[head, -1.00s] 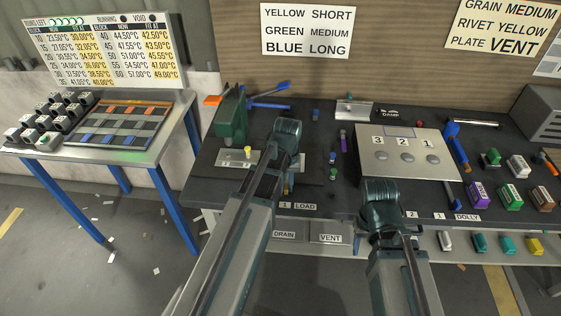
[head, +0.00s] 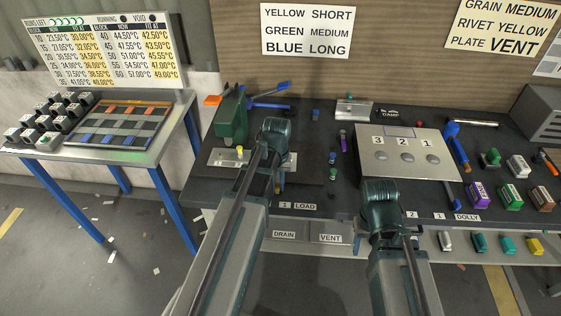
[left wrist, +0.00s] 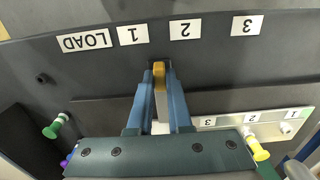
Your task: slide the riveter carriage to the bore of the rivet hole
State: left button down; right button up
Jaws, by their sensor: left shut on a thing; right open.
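The green riveter (head: 232,115) stands at the bench's left end. Before it lies a silver strip (head: 224,163) with a yellow rivet (head: 239,150) upright in it. In the left wrist view the strip (left wrist: 218,122) is marked 3, 2, 1, with the yellow rivet (left wrist: 257,150) near it. The dark slab (left wrist: 110,110) under the strip appears to be the carriage. My left gripper (head: 279,180), also in the left wrist view (left wrist: 160,75), is shut on an orange-tipped handle (left wrist: 160,78), near bench labels 1 and 2. My right gripper (head: 408,236) is open, near the bench's front edge.
Front-edge labels read LOAD (left wrist: 84,40), 1 (left wrist: 133,35), 2 (left wrist: 185,29) and 3 (left wrist: 247,25). A green-headed rivet (left wrist: 56,126) stands beside the slab. A silver panel (head: 405,155) with several buttons and coloured blocks lie to the right.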

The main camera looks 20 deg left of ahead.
pick_arm(q)
jog(key=shift+a, duration=0.15)
jog(key=shift+s+a, duration=0.25)
jog(key=shift+a, duration=0.5)
jog(key=shift+s+a, duration=0.25)
jog(key=shift+a, duration=0.5)
jog(key=c, duration=0.6)
grip_release()
jog(key=shift+c, duration=0.2)
notch_tip(320, 180, up, 6)
jog(key=p, duration=0.6)
